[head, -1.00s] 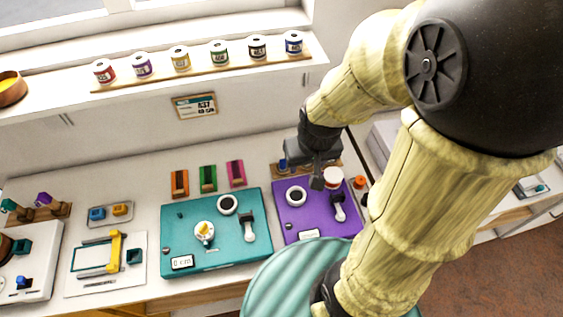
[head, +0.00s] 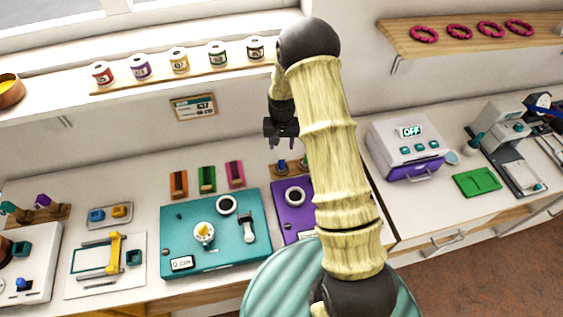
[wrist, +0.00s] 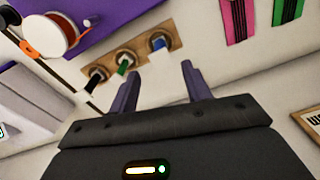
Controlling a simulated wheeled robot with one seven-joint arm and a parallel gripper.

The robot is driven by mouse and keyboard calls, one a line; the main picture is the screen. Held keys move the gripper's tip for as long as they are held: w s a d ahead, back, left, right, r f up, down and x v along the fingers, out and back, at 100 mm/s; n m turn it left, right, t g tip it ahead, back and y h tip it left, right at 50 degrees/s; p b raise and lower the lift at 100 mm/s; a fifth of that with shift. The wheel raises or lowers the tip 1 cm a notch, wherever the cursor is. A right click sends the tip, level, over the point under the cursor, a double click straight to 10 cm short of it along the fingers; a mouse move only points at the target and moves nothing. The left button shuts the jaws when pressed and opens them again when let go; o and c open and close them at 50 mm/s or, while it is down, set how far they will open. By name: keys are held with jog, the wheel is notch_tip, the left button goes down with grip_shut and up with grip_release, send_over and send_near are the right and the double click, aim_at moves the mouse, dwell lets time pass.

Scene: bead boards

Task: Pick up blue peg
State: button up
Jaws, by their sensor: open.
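The blue peg (wrist: 158,43) stands in the end hole of a small wooden rack (wrist: 140,50) in the wrist view. In the head view the blue peg (head: 283,165) shows at the rack's left end, behind the purple board; my arm hides part of the rack. My gripper (head: 281,144) is open and empty, above the rack and apart from it. In the wrist view the two fingers of my gripper (wrist: 158,78) are spread, with the blue peg beyond the gap between them. A green peg (wrist: 123,65) and a third, darker peg (wrist: 98,75) sit in the same rack.
A purple board (head: 278,215) is partly behind my arm, beside a teal board (head: 180,235). Orange, green and pink strips (head: 236,174) lie left of the rack. A shelf with paint pots (head: 217,54) is above. A white machine (head: 402,135) stands to the right.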

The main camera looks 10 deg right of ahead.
aim_at(281, 155)
jog(key=f, duration=0.1)
jog(key=w+f, duration=0.1)
jog(key=f, duration=0.2)
jog(key=shift+w+f, duration=0.3)
jog(key=shift+f+p, duration=0.55)
jog(key=shift+f, duration=0.6)
jog(key=shift+s, duration=0.2)
jog(key=shift+w+d+f+p, duration=0.1)
jog(key=shift+f+p, duration=0.7)
jog(key=shift+f, duration=0.5)
jog(key=shift+d+f+p, duration=0.1)
jog(key=shift+f+p, duration=0.65)
jog(key=shift+f, duration=0.55)
jog(key=shift+c, duration=0.5)
jog(key=c, duration=0.8)
